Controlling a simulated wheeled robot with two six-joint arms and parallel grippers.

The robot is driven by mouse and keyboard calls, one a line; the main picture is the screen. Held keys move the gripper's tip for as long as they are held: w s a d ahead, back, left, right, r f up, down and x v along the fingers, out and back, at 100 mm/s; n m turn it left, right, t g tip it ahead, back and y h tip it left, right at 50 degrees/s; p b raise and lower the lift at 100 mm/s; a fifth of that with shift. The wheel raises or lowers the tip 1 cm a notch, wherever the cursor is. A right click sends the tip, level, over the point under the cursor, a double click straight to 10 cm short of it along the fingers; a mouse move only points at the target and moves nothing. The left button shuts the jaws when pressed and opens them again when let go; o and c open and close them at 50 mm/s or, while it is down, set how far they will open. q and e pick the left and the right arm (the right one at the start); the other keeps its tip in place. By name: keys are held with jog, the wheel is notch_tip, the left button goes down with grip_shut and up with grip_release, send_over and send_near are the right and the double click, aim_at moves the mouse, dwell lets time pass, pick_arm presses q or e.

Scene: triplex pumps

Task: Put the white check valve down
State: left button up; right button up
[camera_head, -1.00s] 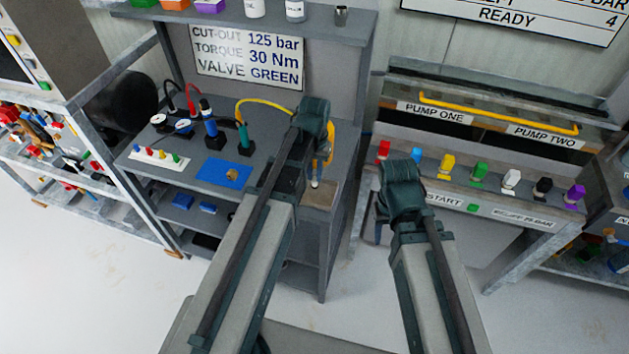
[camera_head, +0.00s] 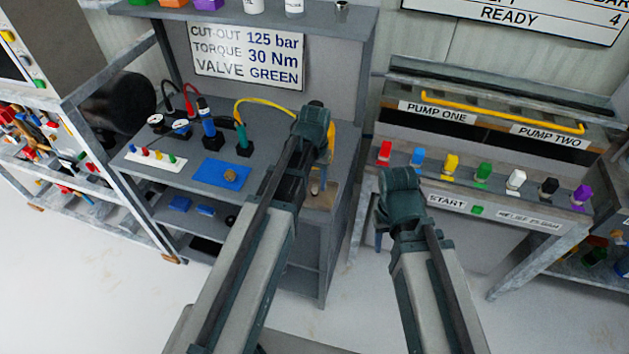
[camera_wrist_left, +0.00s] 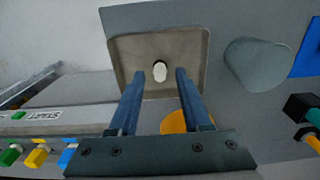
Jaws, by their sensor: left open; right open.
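A small white valve (camera_wrist_left: 160,71) stands in a shallow tan tray (camera_wrist_left: 197,85) in the left wrist view. In the head view the tray (camera_head: 322,203) is on the right end of the grey bench, and my left arm partly covers it. My left gripper (camera_wrist_left: 161,75) is open above the tray. Its fingers are apart, with the white valve showing between their tips and no visible contact. My right gripper (camera_head: 379,236) is open in front of the pump bench, its fingers partly hidden by the wrist. Another white valve (camera_head: 516,181) stands in the row on that bench.
A blue mat (camera_head: 209,174) with a brass-coloured piece lies left of my left arm. A row of coloured valves lines the pump bench (camera_head: 470,198). Open floor lies in front.

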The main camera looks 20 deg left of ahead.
aim_at(315, 186)
pick_arm(q)
jog(key=shift+r, duration=0.15)
notch_tip(315, 186, up, 12)
jog(key=p, duration=1.2)
jog(key=s+d+m+y, duration=0.1)
jog(key=s+d+m, duration=0.2)
jog(key=s+d, duration=0.7)
jog(key=s, duration=0.4)
jog(key=shift+s+d, duration=0.25)
jog(key=shift+d, duration=0.05)
